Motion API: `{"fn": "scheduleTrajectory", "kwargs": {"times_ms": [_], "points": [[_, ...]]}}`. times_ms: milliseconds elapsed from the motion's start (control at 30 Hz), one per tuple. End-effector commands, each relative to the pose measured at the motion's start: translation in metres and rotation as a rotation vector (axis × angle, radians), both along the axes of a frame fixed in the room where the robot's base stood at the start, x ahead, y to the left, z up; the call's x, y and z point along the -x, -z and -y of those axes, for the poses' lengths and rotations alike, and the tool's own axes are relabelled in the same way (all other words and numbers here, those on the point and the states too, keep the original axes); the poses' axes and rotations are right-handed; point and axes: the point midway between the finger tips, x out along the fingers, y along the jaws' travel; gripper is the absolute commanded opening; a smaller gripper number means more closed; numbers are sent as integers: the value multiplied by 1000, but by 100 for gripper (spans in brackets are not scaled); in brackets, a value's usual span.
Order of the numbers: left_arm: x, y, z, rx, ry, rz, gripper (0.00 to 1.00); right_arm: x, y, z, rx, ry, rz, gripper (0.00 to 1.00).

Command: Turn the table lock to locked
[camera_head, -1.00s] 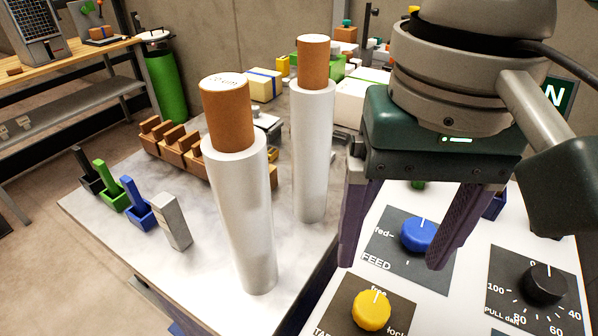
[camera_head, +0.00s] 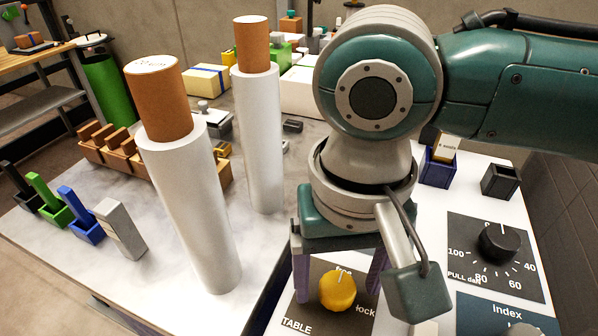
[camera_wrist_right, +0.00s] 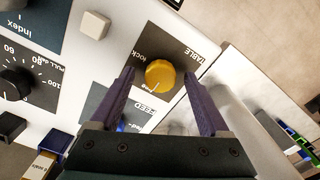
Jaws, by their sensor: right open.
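The table lock is a yellow knob (camera_head: 338,290) on a dark plate marked TABLE (camera_head: 300,318), at the bottom of the head view. Its white pointer line is toward the "free" mark, and "lock" is printed to its right. The knob also shows in the right wrist view (camera_wrist_right: 160,76), beyond the fingertips. My right gripper (camera_head: 338,280) is open, with its purple fingers on either side of the knob in the head view. In the right wrist view the gripper (camera_wrist_right: 158,80) is empty, and I cannot tell whether it touches the knob. My left gripper is not in view.
A black dial (camera_head: 499,243) and an index plate (camera_head: 510,312) lie right of the gripper. The feed plate (camera_wrist_right: 133,108) is beside the table plate. Two tall white rolls (camera_head: 190,205) with brown cores stand on the table at left. Small boxes (camera_head: 438,165) stand behind.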

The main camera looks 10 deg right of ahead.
Motion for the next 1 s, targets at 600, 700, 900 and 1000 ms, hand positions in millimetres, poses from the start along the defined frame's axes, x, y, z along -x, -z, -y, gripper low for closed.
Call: {"fn": "scheduleTrajectory", "kwargs": {"times_ms": [600,700,900,1000], "points": [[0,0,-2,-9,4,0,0,0,0,0,0,0,-1,15],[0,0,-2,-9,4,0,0,0,0,0,0,0,-1,4],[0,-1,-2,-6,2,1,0,0,-1,0,0,2,-1,0],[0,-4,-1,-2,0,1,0,0,-2,0,0,13,-2,0]]}}
